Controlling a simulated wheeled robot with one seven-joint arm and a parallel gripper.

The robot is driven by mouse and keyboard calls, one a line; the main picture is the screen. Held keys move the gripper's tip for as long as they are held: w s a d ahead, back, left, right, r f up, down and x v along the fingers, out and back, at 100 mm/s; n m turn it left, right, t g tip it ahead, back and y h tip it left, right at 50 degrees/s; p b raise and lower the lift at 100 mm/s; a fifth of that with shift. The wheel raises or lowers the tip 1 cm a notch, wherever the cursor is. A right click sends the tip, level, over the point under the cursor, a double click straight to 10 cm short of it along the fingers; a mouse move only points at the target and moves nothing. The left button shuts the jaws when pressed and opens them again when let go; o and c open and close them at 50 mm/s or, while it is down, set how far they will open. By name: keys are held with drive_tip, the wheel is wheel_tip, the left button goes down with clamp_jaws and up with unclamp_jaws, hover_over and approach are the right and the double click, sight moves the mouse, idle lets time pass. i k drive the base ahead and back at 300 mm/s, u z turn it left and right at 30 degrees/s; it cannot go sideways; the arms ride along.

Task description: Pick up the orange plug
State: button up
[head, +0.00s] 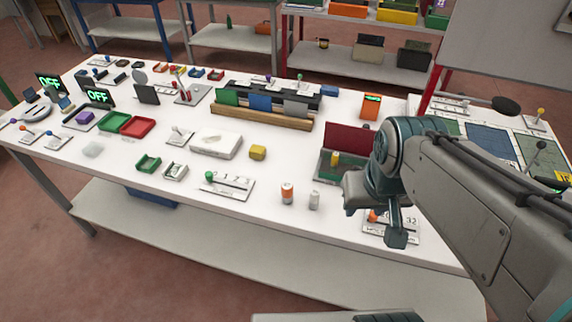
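A small orange piece (373,215) also shows on a white plate with dark markings (408,223), partly hidden by my arm. I cannot tell for sure which of the two is the orange plug. My gripper (396,236) points down over that plate, just right of the orange piece. Whether its fingers are open or shut, or touch the piece, I cannot tell.
A dark red panel on a green base (347,139) stands behind my gripper. A lever plate with a green knob (228,186), a yellow block (257,152) and a white box (215,144) lie to the left. The table's front edge is close to my gripper.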

sight(287, 186)
drive_tip(key=z, duration=0.55)
drive_tip(key=k, duration=1.3)
drive_tip(key=u, duration=0.15)
drive_tip(key=i, duration=0.65)
drive_tip(key=u, duration=1)
drive_tip(key=i, duration=0.75)
drive_tip(key=z, duration=0.05)
